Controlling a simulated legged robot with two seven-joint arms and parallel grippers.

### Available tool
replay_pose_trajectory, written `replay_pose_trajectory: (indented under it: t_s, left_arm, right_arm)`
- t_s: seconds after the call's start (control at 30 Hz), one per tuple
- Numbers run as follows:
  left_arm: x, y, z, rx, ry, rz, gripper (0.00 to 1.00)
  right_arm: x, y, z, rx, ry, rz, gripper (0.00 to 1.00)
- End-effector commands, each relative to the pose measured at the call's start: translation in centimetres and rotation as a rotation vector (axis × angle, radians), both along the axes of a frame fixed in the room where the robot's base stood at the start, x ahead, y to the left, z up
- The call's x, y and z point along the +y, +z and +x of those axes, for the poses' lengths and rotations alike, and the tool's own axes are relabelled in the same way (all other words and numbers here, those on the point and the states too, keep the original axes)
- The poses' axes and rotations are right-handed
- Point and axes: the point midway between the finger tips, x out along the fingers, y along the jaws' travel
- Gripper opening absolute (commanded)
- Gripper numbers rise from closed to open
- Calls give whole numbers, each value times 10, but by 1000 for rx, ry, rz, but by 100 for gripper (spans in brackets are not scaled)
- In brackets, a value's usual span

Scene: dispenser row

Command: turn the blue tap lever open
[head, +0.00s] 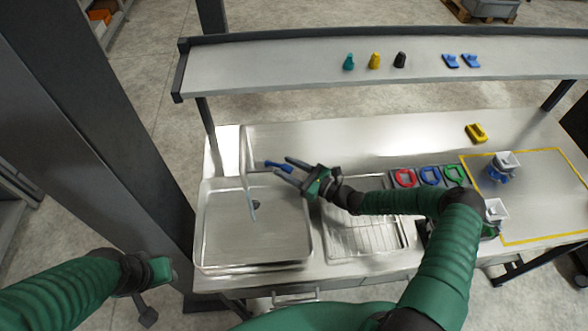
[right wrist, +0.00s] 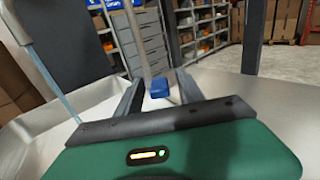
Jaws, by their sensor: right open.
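The blue tap lever (head: 274,164) is behind the sink, just right of the grey tap spout (head: 243,155). It also shows in the right wrist view as a blue block (right wrist: 160,88) between my two fingers. A thin pale blue strip (head: 252,204), like a water stream, runs from the spout down into the sink. My right gripper (head: 284,170) is open, with its fingers pointing at the lever, one on each side. Whether a finger touches the lever I cannot tell. My left gripper (head: 152,285) hangs low at the left, away from the sink; its jaws are unclear.
The sink basin (head: 212,240) lies below the spout, with a ridged drainer (head: 365,240) to its right. A shelf (head: 290,75) with several small items spans the back. A dark post (head: 120,120) stands left.

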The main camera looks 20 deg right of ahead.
Motion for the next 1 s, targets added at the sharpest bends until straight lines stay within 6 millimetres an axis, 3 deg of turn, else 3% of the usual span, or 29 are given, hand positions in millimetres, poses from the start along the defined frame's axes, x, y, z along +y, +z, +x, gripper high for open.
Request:
replay_pose_trajectory:
  t_s: [0.17,0.6,0.8,1.0]
  left_arm:
    - [0,-8,0,0,0,0,35]
    - [0,-38,0,0,0,0,35]
    - [0,-41,0,0,0,0,35]
    - [0,-40,0,0,0,0,35]
  right_arm:
    - [-18,-3,-18,1,-4,1,45]
    - [-94,-6,-112,3,-3,2,45]
    - [-106,-4,-129,2,-1,1,45]
    - [-107,-3,-131,2,0,4,45]
